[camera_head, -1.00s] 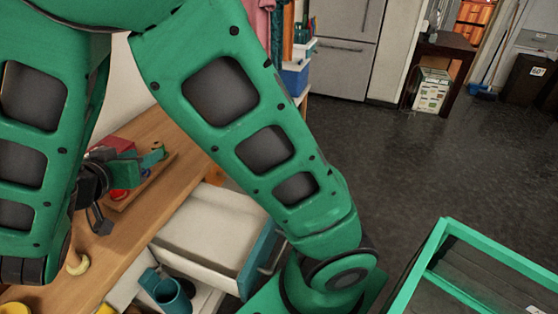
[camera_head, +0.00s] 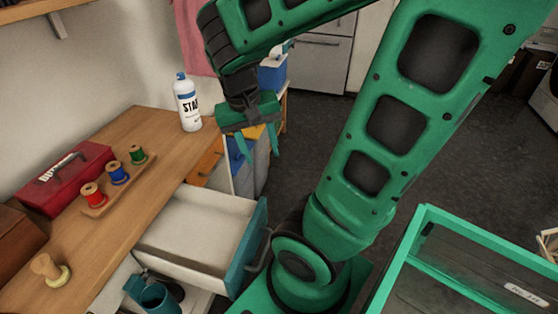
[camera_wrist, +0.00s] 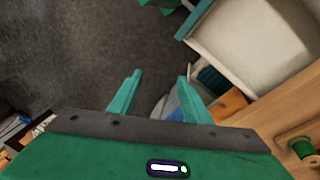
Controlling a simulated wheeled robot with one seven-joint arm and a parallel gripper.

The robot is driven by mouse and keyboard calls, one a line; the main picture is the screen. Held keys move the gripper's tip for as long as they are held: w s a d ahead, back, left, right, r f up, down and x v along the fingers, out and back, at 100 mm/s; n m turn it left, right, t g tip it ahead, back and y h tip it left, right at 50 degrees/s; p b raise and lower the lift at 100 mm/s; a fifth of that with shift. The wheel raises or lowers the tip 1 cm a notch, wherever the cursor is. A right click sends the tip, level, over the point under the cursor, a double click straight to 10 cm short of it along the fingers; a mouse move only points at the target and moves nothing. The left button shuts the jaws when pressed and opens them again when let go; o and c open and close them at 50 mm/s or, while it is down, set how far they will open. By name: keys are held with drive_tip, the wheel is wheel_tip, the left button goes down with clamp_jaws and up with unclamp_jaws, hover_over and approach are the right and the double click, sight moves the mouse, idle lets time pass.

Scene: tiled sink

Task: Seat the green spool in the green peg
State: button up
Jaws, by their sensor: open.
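The green spool (camera_head: 138,155) stands at the right end of a small wooden peg board (camera_head: 105,201), beside a blue spool (camera_head: 119,173) and a red spool (camera_head: 92,195). It appears upright at its place on the board; its peg is hidden. The green spool also shows at the lower right of the wrist view (camera_wrist: 303,150). My gripper (camera_head: 260,158) is open and empty, fingers pointing down, to the right of the spools and beyond the counter edge. In the wrist view its two fingers (camera_wrist: 158,98) are apart with nothing between them.
A red toolbox (camera_head: 66,178) stands behind the board. A white bottle (camera_head: 187,105) stands at the counter's far end. An open drawer (camera_head: 195,225) juts out below the counter. A wooden-handled stamp-like object (camera_head: 48,268) stands at the near left.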

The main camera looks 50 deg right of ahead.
drive_tip(key=s+n+y, duration=0.1)
drive_tip(key=s+y, duration=0.1)
drive_tip(key=s, duration=0.5)
drive_tip(key=shift+s+a+r+n+y, duration=0.2)
drive_tip(key=shift+a+r+n+y, duration=0.1)
drive_tip(key=shift+a+r+y, duration=0.1)
drive_tip(key=shift+w, duration=0.1)
drive_tip(key=shift+w+f, duration=0.25)
drive_tip(key=shift+w, duration=0.25)
drive_tip(key=shift+c, duration=0.6)
